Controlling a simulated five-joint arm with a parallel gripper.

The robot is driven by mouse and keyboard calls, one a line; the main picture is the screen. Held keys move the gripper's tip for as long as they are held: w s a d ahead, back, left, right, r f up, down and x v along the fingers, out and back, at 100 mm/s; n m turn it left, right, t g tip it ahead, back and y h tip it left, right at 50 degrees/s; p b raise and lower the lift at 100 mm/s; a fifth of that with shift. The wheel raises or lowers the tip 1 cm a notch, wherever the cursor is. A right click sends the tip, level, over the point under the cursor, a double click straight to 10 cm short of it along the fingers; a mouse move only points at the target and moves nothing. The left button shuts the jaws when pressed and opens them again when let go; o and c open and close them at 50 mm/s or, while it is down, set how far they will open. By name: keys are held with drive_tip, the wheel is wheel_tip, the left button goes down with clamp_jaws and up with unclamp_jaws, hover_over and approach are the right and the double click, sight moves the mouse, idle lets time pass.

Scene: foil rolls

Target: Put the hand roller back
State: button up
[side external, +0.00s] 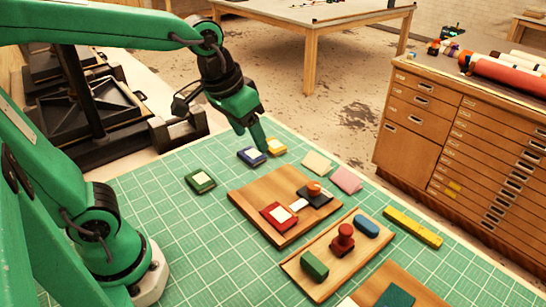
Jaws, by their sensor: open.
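I cannot pick out the hand roller for sure in the side external view. A dark piece with an orange knob (314,190) lies on the upper wooden board (254,203), beside a red pad (279,215) and a small white piece (299,205). A red knobbed piece (342,240) stands on the lower wooden board (298,262), between a green block (314,265) and a blue block (367,226). My green gripper (258,143) is open, pointing down at the mat's far edge by the blue pad (251,156) and yellow pad (276,146). One finger hides most of the other.
The green gridded mat (165,215) has clear room at left. A green pad (200,181), pale yellow and pink notes (346,180) and a yellow bar (412,227) lie around the boards. Another board with a teal block (395,297) is cut off at the bottom. A drawer cabinet (460,150) stands right.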

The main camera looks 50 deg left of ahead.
drive_tip(key=s+a+t, duration=0.1)
drive_tip(key=s+a, duration=0.4)
drive_tip(key=s, duration=0.2)
drive_tip(key=shift+s+f+t+y, duration=0.3)
drive_tip(key=shift+f+t, duration=0.1)
drive_tip(key=shift+f, duration=0.05)
